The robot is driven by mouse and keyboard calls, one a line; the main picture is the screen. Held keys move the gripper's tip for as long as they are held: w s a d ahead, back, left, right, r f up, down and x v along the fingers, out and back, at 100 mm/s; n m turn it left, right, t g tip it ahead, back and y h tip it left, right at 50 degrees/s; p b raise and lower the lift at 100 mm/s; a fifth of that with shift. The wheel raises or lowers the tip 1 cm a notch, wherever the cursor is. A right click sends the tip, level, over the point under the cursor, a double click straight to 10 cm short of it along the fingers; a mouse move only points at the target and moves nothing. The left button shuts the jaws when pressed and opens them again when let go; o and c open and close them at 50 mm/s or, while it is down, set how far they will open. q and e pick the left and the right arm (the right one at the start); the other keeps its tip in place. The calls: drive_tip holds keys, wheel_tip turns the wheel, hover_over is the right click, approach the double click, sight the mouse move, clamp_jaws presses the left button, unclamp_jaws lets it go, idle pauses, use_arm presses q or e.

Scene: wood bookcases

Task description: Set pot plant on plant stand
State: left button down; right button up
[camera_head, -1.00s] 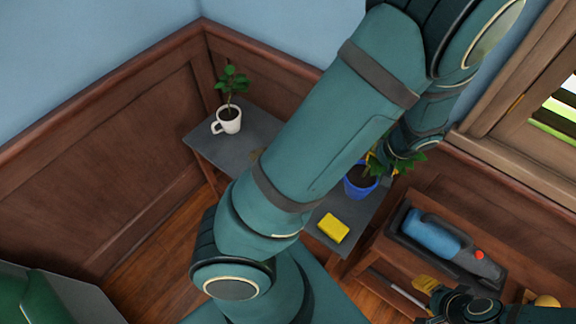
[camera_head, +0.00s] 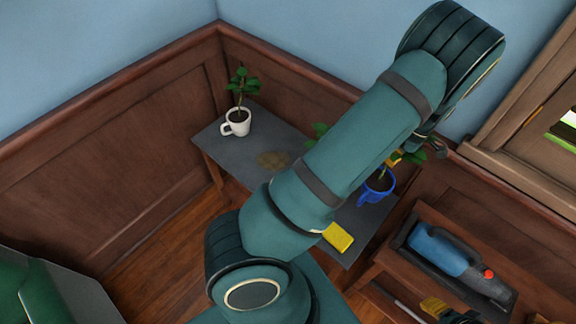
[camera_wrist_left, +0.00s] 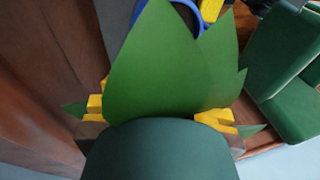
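A leafy plant in a white mug (camera_head: 237,122) stands upright at the left of a grey-topped stand (camera_head: 221,139). A plant in a blue mug (camera_head: 377,189) stands at its right end. Leaves of another plant (camera_head: 318,131) show behind my left arm; its pot is hidden. My left gripper (camera_head: 398,158) is at the blue-mug plant's foliage, mostly hidden by the arm. In the left wrist view its yellow fingers are apart, with large green leaves (camera_wrist_left: 170,65) in front, held by nothing I can see. My right gripper (camera_head: 450,311) is at the bottom edge, partly cut off.
A yellow sponge (camera_head: 338,237) lies at the stand's front edge. A brown stain (camera_head: 272,160) marks its bare middle. A wooden shelf unit at right holds a blue and grey handheld vacuum (camera_head: 440,250) in a dark tray. Wood-panelled walls close the corner.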

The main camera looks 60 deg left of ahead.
use_arm(q)
drive_tip(key=shift+w+a+n, duration=0.1)
drive_tip(key=shift+w+n, duration=0.2)
drive_tip(key=shift+n, duration=0.3)
wheel_tip(320, 180, down, 10)
drive_tip(key=shift+b, duration=0.65)
drive_tip(key=c, duration=1.1)
unclamp_jaws()
drive_tip(key=shift+c, duration=0.2)
